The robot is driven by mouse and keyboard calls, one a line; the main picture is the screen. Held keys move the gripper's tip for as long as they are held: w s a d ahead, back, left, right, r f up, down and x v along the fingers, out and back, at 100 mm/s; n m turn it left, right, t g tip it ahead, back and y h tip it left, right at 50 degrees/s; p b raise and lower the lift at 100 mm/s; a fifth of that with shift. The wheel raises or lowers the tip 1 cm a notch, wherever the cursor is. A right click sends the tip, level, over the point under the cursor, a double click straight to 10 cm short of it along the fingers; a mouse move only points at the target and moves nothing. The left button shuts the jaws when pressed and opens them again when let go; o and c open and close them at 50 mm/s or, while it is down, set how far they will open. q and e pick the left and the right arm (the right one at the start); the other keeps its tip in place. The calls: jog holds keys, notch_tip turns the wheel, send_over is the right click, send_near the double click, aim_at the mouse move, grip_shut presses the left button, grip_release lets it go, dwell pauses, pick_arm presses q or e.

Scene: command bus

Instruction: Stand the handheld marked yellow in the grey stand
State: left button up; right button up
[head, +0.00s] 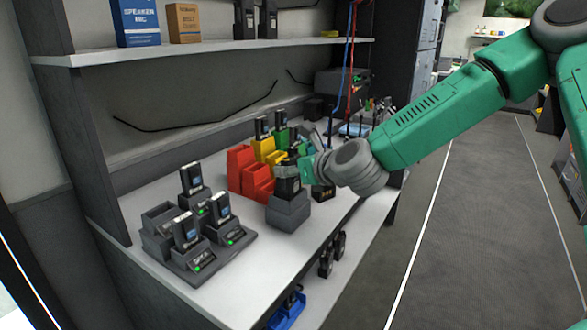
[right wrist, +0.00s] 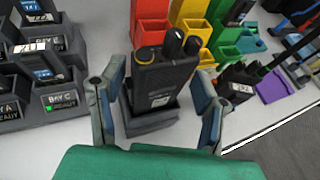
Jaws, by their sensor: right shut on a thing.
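The black handheld (right wrist: 163,78) with a yellow ring on its top stands upright at the grey stand (right wrist: 150,122). In the head view, the handheld (head: 287,186) shows directly above the grey stand (head: 288,213), its lower end at the stand's opening. I cannot tell how deep it sits. My right gripper (right wrist: 158,95) has one finger on each side of the handheld and is shut on it. In the head view, my right gripper (head: 298,170) reaches in from the right and covers part of the handheld. My left gripper is not in view.
Red bins (head: 240,168), yellow bins (head: 264,150) and green bins are behind the stand. Bench surface in front is clear.

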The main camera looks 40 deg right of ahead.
jog(key=shift+d+f, duration=0.1)
jog(key=o, duration=1.8)
jog(key=shift+d, duration=0.1)
jog(key=shift+c, duration=0.2)
jog(key=shift+s, duration=0.1)
jog(key=v, duration=0.7)
jog(key=shift+s, duration=0.15)
